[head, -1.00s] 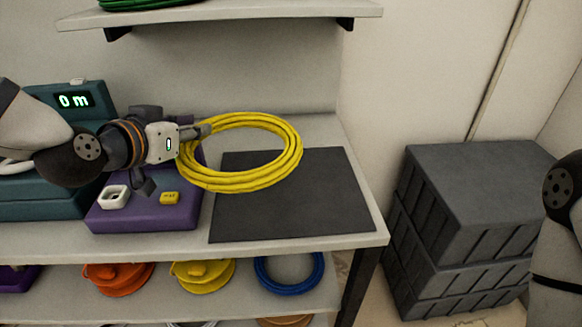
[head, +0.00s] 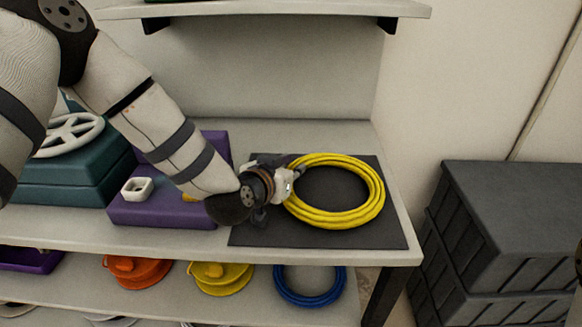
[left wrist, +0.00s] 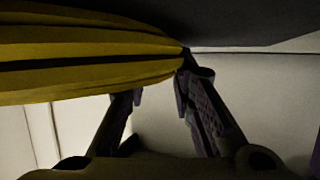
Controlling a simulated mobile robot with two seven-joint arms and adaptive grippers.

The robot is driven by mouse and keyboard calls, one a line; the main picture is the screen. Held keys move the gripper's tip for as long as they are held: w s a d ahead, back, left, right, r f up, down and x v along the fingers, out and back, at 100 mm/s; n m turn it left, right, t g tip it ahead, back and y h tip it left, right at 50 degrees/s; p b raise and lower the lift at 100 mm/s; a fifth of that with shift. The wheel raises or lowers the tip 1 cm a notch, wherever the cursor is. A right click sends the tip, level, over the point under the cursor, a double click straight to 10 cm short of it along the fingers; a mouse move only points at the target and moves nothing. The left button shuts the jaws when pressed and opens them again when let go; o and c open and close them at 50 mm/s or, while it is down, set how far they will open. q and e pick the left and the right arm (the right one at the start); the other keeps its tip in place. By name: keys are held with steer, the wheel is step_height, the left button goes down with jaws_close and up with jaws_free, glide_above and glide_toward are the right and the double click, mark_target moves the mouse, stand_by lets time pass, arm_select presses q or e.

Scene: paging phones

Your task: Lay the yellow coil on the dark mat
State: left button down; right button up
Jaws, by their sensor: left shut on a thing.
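The yellow coil (head: 335,219) is a ring of several turns, roughly level, over the dark mat (head: 385,236). The mat shows through the ring and around it; I cannot tell for sure if the coil touches it. My left gripper (head: 294,174) is shut on the coil's left side. In the left wrist view the coil (left wrist: 90,52) runs in from the left to the fingertips (left wrist: 184,66), with a dark surface close beside it. The arm hides the mat's left part. My right gripper is out of view.
Left of the mat stands a purple box (head: 160,208) with a white square piece (head: 137,188), then a teal case with a white wheel (head: 72,134). Dark crates (head: 505,215) stand right of the table.

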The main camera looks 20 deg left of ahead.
arm_select(q)
steer(key=shift+r, duration=0.1)
steer(key=c, duration=1.4)
jaws_free()
steer(key=shift+o, duration=0.2)
steer(key=shift+s+r, duration=0.2)
steer(key=shift+s, duration=0.05)
steer(key=p+v, duration=0.2)
steer(key=v, duration=0.8)
steer(key=shift+s+r, duration=0.25)
steer(key=shift+s+a, duration=0.1)
steer(key=shift+s, duration=0.35)
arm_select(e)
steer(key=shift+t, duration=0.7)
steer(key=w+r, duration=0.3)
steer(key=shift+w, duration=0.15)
